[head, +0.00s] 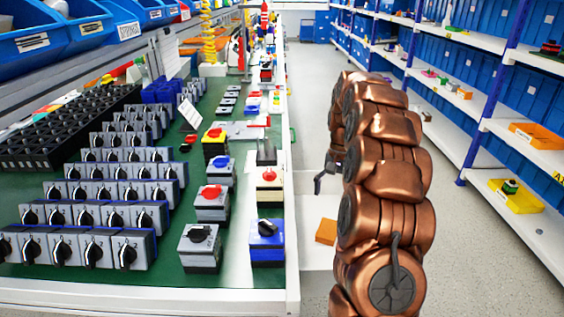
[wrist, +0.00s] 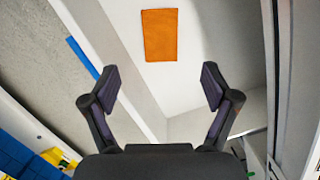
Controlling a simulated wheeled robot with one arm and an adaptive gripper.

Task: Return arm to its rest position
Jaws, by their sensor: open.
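My arm is copper-coloured and rises in the aisle just right of the workbench in the head view. My gripper (head: 325,172) shows as a small dark shape at the arm's left side, past the bench's right edge. In the wrist view my gripper (wrist: 163,88) has its two dark fingers spread wide apart, with nothing between them. It is open and empty. Much of the gripper is hidden behind the arm in the head view.
The workbench (head: 235,291) holds rows of grey rotary switches (head: 127,253) at left. Shelves (head: 535,215) stand at right. The aisle floor (head: 480,270) is clear.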

